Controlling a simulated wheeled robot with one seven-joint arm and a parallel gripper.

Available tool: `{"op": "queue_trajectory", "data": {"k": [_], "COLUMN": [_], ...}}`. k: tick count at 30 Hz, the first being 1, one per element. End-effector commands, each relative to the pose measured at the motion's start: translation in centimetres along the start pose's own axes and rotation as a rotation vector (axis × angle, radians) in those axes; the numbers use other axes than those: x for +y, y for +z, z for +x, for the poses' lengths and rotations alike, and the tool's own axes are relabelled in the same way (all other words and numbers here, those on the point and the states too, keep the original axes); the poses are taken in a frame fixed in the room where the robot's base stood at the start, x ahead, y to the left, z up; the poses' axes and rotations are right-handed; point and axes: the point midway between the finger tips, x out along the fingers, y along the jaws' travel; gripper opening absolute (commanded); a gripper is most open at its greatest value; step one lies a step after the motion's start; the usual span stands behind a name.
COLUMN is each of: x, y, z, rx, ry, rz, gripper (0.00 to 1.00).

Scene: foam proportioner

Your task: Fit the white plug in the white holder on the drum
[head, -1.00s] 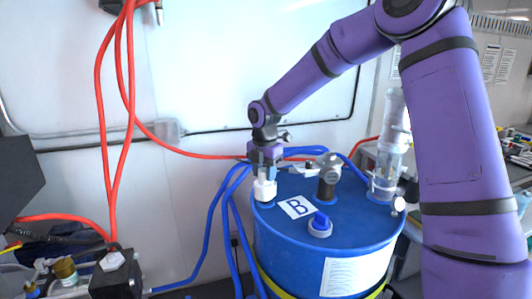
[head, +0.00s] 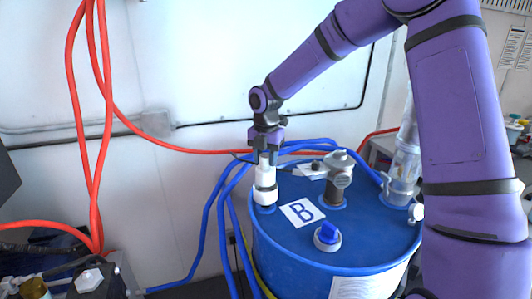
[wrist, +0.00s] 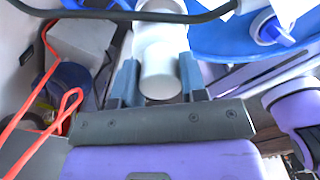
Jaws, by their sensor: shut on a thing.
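My gripper (head: 266,157) points down over the left part of the blue drum's top (head: 295,250). It is shut on the white plug (head: 265,174), a white cylinder held upright. In the wrist view the plug (wrist: 160,66) sits between the two blue-grey fingers. The white holder (head: 265,196) stands on the drum directly below the plug, with a dark band between them. They look in line in the head view. I cannot tell whether the plug's lower end is inside the holder or just above it.
A label "B" (head: 302,212) and a blue-and-white cap (head: 327,236) are on the drum top. A grey fitting (head: 338,178) and a clear cylinder (head: 403,168) stand to the right. Blue hoses (head: 213,215) run left of the drum; red hoses (head: 93,130) hang further left.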

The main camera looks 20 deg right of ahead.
Motion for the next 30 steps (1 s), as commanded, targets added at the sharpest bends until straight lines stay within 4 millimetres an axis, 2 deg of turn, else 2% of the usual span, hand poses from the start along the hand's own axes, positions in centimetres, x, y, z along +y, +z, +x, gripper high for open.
{"op": "queue_trajectory", "data": {"k": [12, 30], "x": [0.0, 0.0], "y": [0.0, 0.0], "z": [3.6, 4.2], "rx": [0.001, 0.000], "ry": [0.000, 0.001], "rz": [0.000, 0.001], "gripper": [0.01, 0.01]}}
